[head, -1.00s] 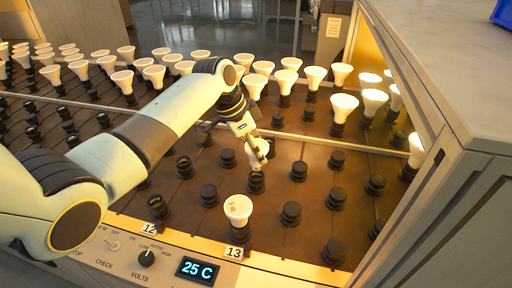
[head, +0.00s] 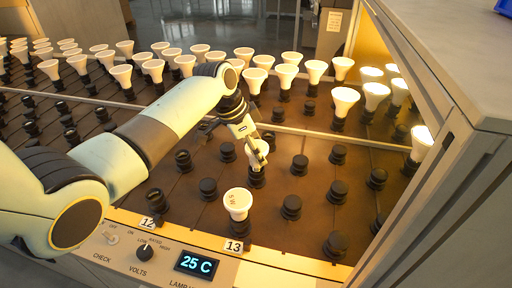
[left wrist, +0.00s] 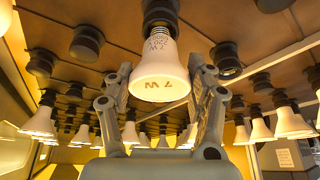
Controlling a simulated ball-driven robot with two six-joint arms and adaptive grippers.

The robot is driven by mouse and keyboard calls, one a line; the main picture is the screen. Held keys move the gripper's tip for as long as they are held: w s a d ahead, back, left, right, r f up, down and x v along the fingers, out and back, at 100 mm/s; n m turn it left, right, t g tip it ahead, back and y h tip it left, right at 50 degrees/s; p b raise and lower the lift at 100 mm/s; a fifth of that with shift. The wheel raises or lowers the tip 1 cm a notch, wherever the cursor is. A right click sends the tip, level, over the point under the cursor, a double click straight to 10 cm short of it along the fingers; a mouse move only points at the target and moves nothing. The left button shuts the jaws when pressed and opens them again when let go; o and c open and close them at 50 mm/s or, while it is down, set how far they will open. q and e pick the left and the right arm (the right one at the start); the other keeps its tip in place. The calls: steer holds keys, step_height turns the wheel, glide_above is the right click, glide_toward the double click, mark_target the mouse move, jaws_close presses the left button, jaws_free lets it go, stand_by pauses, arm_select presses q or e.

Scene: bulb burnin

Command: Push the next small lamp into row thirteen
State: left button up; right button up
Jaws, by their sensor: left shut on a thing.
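My left gripper (head: 256,147) is shut on a small white lamp (head: 260,156). The lamp is held over the second socket (head: 256,180) from the front in the row behind label 13 (head: 234,246). Its lower end meets the socket top; how deep it sits I cannot tell. In the left wrist view the lamp (left wrist: 160,78), marked 7 W, is between the fingers (left wrist: 163,92), with a black socket (left wrist: 160,14) at its narrow end. Another white lamp (head: 237,203) stands in the front socket of that row. My right gripper is not in view.
Empty black sockets (head: 291,205) stand to the right and left of the row. Many white lamps (head: 287,74) fill the rows behind a rail. The cabinet wall (head: 440,170) closes the right side. A panel with a 25 C display (head: 194,264) runs along the front.

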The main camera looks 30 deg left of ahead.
arm_select(q)
steer(key=shift+f+b, duration=0.35)
steer(key=shift+f, duration=0.35)
steer(key=o, duration=1.1)
steer(key=shift+o, duration=0.8)
steer(key=shift+r, duration=0.1)
steer(key=v, duration=1.2)
steer(key=shift+s, duration=0.1)
